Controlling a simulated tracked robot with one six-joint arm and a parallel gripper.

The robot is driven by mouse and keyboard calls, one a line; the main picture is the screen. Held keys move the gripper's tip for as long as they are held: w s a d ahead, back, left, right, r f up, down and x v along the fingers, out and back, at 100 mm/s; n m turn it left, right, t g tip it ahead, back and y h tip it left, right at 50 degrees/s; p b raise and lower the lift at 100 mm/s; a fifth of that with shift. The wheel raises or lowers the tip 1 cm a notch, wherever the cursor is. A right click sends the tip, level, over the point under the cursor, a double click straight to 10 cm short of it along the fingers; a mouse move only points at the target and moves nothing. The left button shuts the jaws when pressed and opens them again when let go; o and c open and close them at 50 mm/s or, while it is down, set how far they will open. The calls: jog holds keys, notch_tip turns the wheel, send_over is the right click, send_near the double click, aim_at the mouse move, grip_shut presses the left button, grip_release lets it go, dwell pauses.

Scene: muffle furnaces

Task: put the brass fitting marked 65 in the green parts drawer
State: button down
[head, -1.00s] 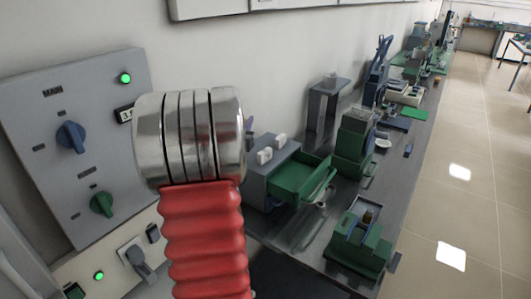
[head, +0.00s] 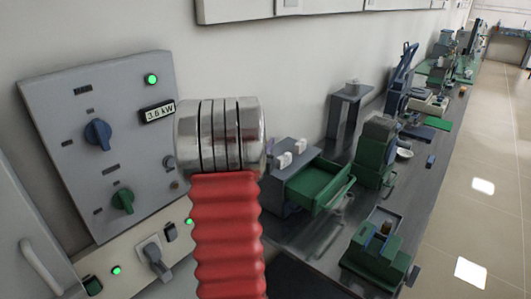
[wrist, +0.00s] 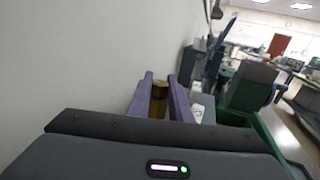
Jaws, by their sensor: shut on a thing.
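In the wrist view my gripper (wrist: 160,100) has two purple fingers shut on a brass fitting (wrist: 159,90). No mark can be read on it. In the head view the silver and red parts of my arm hide the gripper and the fitting. The green parts drawer (head: 318,184) stands pulled open from a grey cabinet (head: 283,176) on the bench, right of my arm. What is inside the drawer cannot be made out. In the wrist view white blocks on the cabinet top (wrist: 197,113) show just right of the fingers.
A green machine (head: 376,150) stands right of the drawer. A green fixture (head: 378,258) near the bench front holds a small brass-coloured piece (head: 386,228). A grey control panel (head: 100,140) is on the wall at left. A grey stand (head: 347,112) stands behind the drawer.

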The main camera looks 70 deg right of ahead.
jog(key=shift+f, duration=1.6)
jog(key=shift+f, duration=0.1)
jog(key=c, duration=1.6)
grip_release()
jog(key=shift+a, duration=0.55)
jog(key=a, duration=1.1)
jog(key=shift+w, duration=0.25)
